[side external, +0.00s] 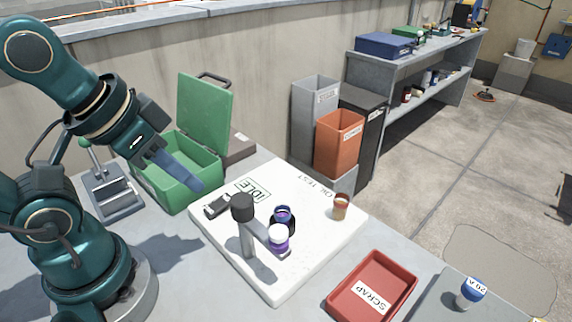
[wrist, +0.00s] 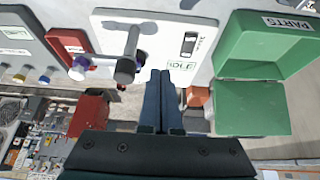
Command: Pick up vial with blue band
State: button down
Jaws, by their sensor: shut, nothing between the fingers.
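A vial with a dark blue band (side external: 283,213) stands on the white board (side external: 320,240), behind a vial with a purple band (side external: 278,239). In the wrist view, a blue-rimmed vial (wrist: 141,57) shows beside the grey stand, and a purple one (wrist: 78,70) is left of it. An orange-brown vial (side external: 341,206) stands near the board's right corner. My gripper (side external: 199,186) is shut and empty, pointing down over the green box's front edge, well left of the vials. Its fingers (wrist: 161,75) are together in the wrist view.
A grey stand with a dark round top (side external: 243,210) rises beside the banded vials and partly blocks the approach. The green box (side external: 178,185) has its lid open. A red scrap tray (side external: 372,290) and a blue-topped item (side external: 470,291) are at right.

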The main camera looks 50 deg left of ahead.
jog(key=c, duration=0.5)
grip_release()
notch_tip(320, 180, up, 3)
jog(key=w+n, duration=0.2)
jog(key=g, duration=0.5)
send_over(282, 208)
jog(key=shift+n, duration=0.3)
notch_tip(282, 208, down, 8)
jog(key=shift+w+r, duration=0.1)
jog(key=shift+r, duration=0.15)
jog(key=shift+f+g, duration=0.3)
jog(key=shift+f, duration=2.5)
